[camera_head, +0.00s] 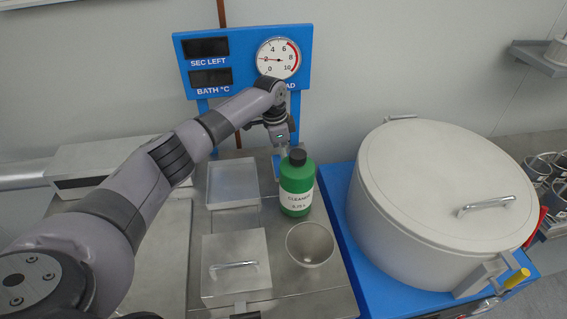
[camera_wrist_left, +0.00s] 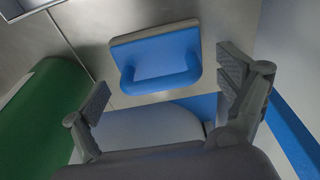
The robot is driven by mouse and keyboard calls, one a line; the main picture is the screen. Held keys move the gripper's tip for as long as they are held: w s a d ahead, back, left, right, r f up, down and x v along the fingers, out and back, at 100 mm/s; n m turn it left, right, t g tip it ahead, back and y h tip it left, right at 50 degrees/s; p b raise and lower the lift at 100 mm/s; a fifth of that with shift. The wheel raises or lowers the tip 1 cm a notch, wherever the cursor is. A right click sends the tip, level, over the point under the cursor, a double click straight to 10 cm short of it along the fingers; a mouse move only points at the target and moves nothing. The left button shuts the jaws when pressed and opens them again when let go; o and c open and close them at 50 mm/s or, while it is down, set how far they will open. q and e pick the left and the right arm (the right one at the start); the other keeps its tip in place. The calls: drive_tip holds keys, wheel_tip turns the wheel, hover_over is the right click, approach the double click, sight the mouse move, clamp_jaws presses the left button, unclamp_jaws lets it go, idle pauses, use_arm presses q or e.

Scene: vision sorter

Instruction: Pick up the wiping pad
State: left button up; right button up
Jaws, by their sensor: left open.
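The wiping pad, a flat block with a blue top and a blue loop handle, lies on the metal worktop in the left wrist view (camera_wrist_left: 170,50). In the head view a bit of blue (camera_head: 277,165) shows below my left gripper (camera_head: 281,150), behind the green bottle; most of the pad is hidden there. In the left wrist view my left gripper's fingers (camera_wrist_left: 163,90) are spread wide and empty. The handle appears between and just ahead of the fingertips, with no visible contact. My right gripper is not clearly in view.
A green cleaner bottle (camera_head: 296,190) with a black cap stands close to my left gripper. A metal bowl (camera_head: 310,244), a lidded box (camera_head: 236,284) and a shallow tray (camera_head: 232,205) share the worktop. A large lidded drum (camera_head: 440,190) stands right; a blue gauge panel (camera_head: 243,60) rises behind.

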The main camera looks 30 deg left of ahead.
use_arm(q)
drive_tip(key=shift+f, duration=0.15)
drive_tip(key=shift+c, duration=0.3)
drive_tip(key=c, duration=1.2)
